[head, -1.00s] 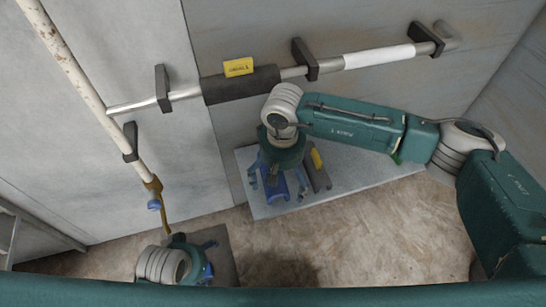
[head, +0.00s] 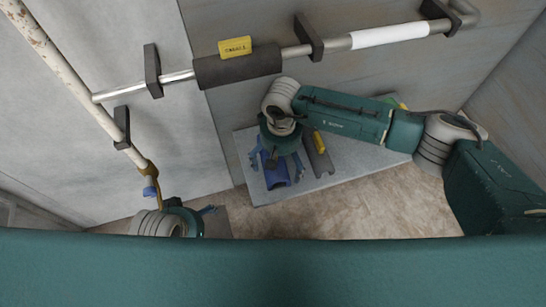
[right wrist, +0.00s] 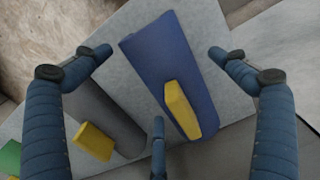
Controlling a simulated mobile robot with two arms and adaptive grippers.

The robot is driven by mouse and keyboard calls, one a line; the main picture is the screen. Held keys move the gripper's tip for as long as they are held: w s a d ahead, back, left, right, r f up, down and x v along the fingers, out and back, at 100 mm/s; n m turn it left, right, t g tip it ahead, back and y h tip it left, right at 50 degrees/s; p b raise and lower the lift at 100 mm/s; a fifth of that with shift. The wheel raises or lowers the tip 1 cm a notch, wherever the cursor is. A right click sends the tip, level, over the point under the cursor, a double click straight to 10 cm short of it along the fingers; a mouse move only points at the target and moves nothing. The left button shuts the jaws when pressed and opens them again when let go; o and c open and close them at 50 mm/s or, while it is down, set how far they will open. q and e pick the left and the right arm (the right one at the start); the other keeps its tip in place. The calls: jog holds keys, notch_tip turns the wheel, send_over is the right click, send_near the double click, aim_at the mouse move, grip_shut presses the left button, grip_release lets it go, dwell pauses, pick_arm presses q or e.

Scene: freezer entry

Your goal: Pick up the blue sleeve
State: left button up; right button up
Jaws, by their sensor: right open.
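The blue sleeve (head: 277,177) lies on a grey shelf (head: 345,178), partly hidden under my right gripper (head: 276,164). In the right wrist view the blue sleeve (right wrist: 160,48) is a curved half-shell with a yellow tag (right wrist: 183,109) on it. My right gripper (right wrist: 158,62) is open and empty, its fingers spread on both sides of the sleeve, with a third finger below. No finger is seen gripping it. My left gripper (head: 206,211) is low in the head view, partly cut off, and its jaw state is unclear.
A dark grey sleeve (head: 318,155) with a yellow tag lies beside the blue one. Wall pipes carry a dark sleeve (head: 238,66) and a white sleeve (head: 390,35). A rusty pipe (head: 65,80) runs at left. Bare floor (head: 345,215) lies in front.

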jog(key=c, duration=1.3)
jog(key=shift+o, duration=0.2)
jog(key=shift+r, duration=0.1)
